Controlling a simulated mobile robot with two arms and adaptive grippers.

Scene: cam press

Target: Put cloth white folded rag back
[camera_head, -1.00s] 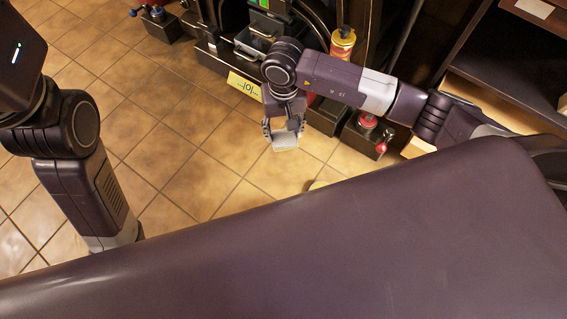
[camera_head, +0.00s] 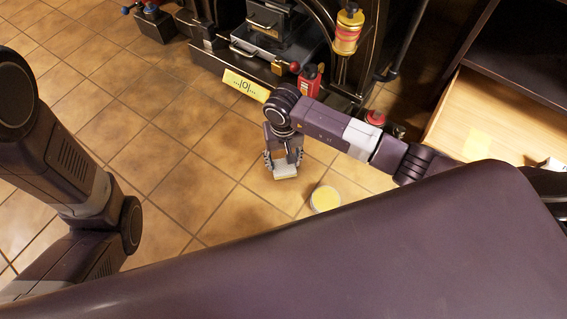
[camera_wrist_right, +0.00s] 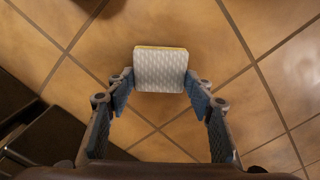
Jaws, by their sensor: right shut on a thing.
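The white folded rag (camera_head: 286,171) is held low in front of my right gripper (camera_head: 284,162), above the tiled floor. In the right wrist view the rag (camera_wrist_right: 160,70) is a white, quilted rectangle with a thin yellowish edge at its far side. The two blue-padded fingertips of my right gripper (camera_wrist_right: 158,82) close on its left and right sides. My left arm shows at the left of the head view, but its gripper is out of the picture.
An open wooden drawer (camera_head: 455,120) with a yellowish patch inside is at the right. A round yellow-topped tub (camera_head: 325,198) is near my right gripper.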

